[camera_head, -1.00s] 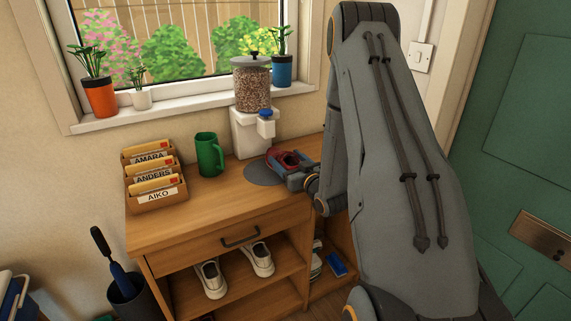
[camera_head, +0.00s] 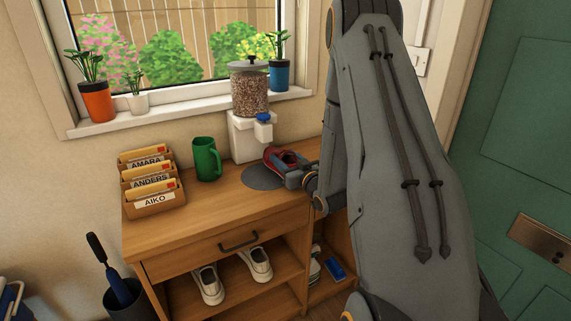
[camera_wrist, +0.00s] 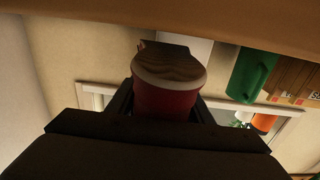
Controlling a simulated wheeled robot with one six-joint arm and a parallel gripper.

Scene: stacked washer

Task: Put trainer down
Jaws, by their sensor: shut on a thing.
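A white feed dispenser (camera_head: 248,110) stands behind the mat. A green mug (camera_head: 207,159) and a letter rack (camera_head: 152,190) stand to the left. White shoes (camera_head: 255,264) lie on the shelf below. The front of the cabinet top (camera_head: 220,215) is clear.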

